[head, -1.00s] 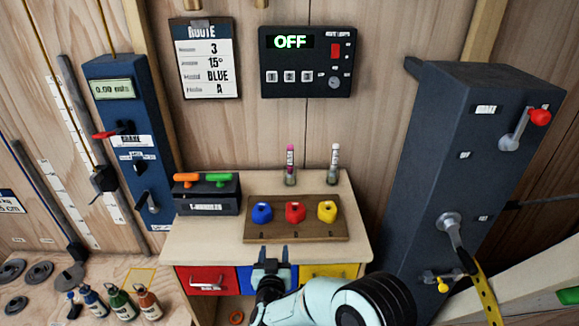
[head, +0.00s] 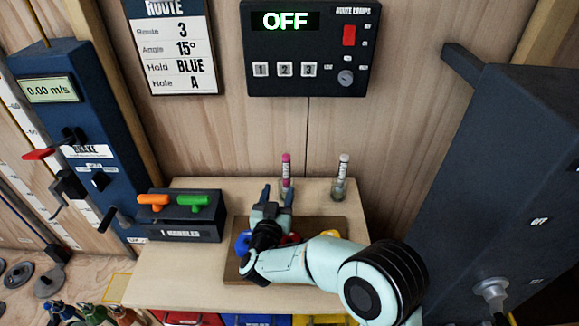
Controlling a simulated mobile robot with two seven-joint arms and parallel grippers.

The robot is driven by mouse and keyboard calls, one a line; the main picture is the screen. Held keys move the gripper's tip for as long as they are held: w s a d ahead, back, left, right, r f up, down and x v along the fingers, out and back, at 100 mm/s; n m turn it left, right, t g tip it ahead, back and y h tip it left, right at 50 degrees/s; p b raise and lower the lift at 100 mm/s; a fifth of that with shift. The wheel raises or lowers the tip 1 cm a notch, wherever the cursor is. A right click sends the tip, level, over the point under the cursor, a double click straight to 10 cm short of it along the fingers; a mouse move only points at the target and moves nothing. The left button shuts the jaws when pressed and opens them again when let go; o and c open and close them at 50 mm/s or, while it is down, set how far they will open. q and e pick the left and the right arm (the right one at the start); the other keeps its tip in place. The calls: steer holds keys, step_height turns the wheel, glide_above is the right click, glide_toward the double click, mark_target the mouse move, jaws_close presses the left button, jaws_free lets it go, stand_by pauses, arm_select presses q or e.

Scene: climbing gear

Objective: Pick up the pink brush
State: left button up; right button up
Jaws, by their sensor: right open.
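The pink brush (head: 286,166) stands upright in a small glass jar (head: 288,190) at the back of the small wooden table. My right gripper (head: 276,194) is open and points at the jar from the front. Its two dark fingers rise just in front of the jar, one left of it and one overlapping it in the picture. I cannot tell whether they touch it. The gripper is empty. My left gripper is not in view.
A white brush (head: 343,172) stands in another jar to the right. A dark box with orange and green handles (head: 180,214) sits to the left. Blue, red and yellow holds on a brown board (head: 232,268) lie partly hidden under my arm. A dark column (head: 500,180) stands at the right.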

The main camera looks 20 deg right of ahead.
mark_target(286, 164)
steer(key=p+x, duration=0.2)
steer(key=x, duration=0.6)
steer(key=p+x, duration=0.2)
steer(key=x, duration=0.3)
steer(key=shift+w+r, duration=0.1)
steer(key=shift+w, duration=0.15)
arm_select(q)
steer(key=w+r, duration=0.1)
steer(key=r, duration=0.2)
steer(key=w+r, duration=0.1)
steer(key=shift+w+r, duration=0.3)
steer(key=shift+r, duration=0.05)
arm_select(e)
steer(key=shift+s, duration=0.2)
jaws_close()
